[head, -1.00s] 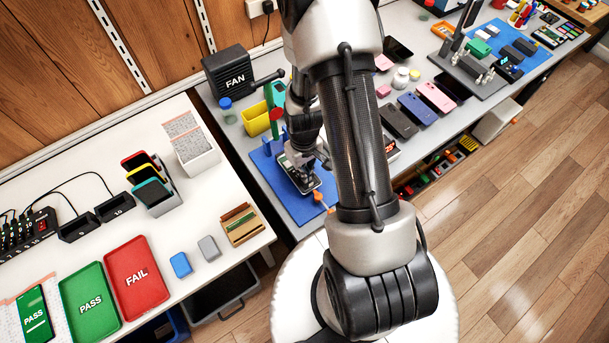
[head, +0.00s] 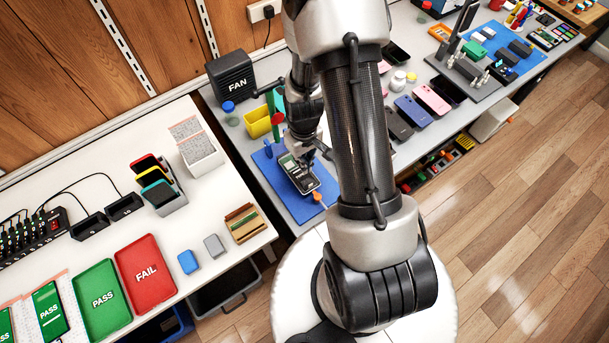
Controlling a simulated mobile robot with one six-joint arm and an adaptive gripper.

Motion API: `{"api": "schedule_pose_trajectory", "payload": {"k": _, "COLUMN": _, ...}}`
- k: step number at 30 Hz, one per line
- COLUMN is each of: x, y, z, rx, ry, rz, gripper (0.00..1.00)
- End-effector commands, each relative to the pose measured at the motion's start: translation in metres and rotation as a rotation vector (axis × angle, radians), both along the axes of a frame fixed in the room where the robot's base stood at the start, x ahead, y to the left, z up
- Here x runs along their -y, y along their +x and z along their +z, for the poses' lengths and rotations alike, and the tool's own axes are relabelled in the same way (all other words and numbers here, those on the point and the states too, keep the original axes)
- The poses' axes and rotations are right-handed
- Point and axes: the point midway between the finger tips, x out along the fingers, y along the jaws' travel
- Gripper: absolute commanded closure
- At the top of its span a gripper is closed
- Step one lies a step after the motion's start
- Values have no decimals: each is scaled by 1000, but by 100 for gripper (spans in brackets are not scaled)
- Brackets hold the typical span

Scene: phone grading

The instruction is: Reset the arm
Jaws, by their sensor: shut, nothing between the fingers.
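My arm stands in the middle of the head view and hides part of the right bench. My gripper (head: 309,154) is small and partly hidden behind my arm. It is shut and empty, just beyond a dark phone-like device (head: 299,174) with a lit screen. The device lies on a blue mat (head: 270,172); I cannot tell whether the gripper touches it.
A black fan (head: 232,80) and a yellow bin (head: 257,121) stand behind the mat. Several phones (head: 432,99) lie to the right of my arm. On the left bench are a green PASS tray (head: 88,318) and a red FAIL tray (head: 163,287).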

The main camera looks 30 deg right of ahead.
Motion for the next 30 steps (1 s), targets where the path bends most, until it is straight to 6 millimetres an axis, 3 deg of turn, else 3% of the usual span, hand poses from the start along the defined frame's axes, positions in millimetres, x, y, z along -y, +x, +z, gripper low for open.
{"api": "schedule_pose_trajectory", "payload": {"k": 12, "x": 0, "y": 0, "z": 0, "rx": 1, "ry": 0, "rz": 0, "gripper": 100}}
{"api": "schedule_pose_trajectory", "payload": {"k": 16, "x": -2, "y": 7, "z": 18, "rx": 21, "ry": -6, "rz": 1, "gripper": 100}}
{"api": "schedule_pose_trajectory", "payload": {"k": 20, "x": -12, "y": 15, "z": 67, "rx": 66, "ry": -18, "rz": 0, "gripper": 100}}
{"api": "schedule_pose_trajectory", "payload": {"k": 23, "x": -23, "y": 16, "z": 113, "rx": 106, "ry": -24, "rz": -3, "gripper": 100}}
{"api": "schedule_pose_trajectory", "payload": {"k": 30, "x": -55, "y": -9, "z": 212, "rx": 204, "ry": -31, "rz": -13, "gripper": 100}}
